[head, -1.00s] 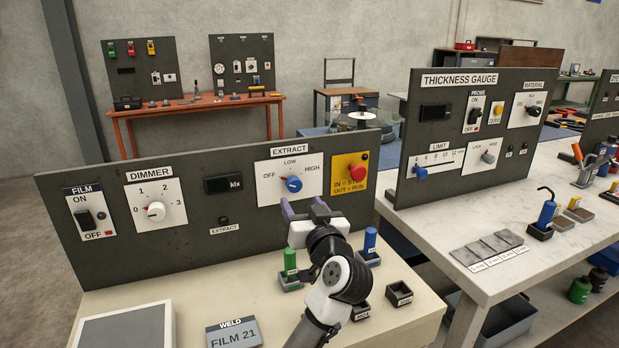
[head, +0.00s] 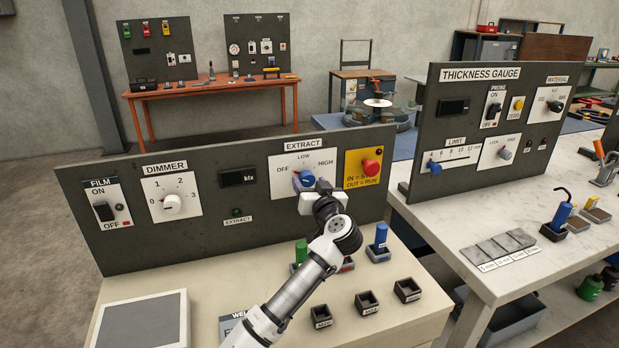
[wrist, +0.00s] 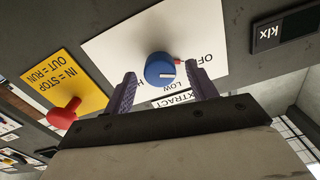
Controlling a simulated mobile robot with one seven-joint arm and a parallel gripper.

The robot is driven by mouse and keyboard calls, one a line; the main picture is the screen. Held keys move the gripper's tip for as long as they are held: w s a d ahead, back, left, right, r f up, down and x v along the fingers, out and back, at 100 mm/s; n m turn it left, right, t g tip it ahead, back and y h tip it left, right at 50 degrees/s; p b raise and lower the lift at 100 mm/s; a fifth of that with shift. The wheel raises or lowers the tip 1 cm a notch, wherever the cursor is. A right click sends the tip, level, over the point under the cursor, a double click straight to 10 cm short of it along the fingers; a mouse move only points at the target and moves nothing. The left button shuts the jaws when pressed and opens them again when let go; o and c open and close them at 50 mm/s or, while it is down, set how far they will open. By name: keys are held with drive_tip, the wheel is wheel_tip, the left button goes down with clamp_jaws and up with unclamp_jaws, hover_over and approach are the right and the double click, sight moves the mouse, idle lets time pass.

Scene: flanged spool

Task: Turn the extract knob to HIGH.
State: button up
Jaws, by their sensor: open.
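The blue extract knob (head: 307,178) sits on a white plate (head: 328,158) marked OFF, LOW and HIGH, under the EXTRACT label. In the wrist view the picture is upside down; the knob (wrist: 159,70) has a white line on its face and a small red tip on its OFF side. My gripper (head: 311,186) is open in front of the plate. In the wrist view its two purple fingertips (wrist: 161,72) stand one on each side of the knob, with gaps to it. I cannot tell how deep they reach over it.
A red stop button (head: 370,167) on a yellow plate stands right of the knob. A klx display (head: 237,177) and a dimmer knob (head: 171,204) are to the left. Below are a green cylinder (head: 301,252), a blue cylinder (head: 381,236) and several small black trays on the bench.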

drive_tip(key=shift+w+a, duration=0.15)
drive_tip(key=shift+w, duration=0.4)
drive_tip(key=c, duration=1)
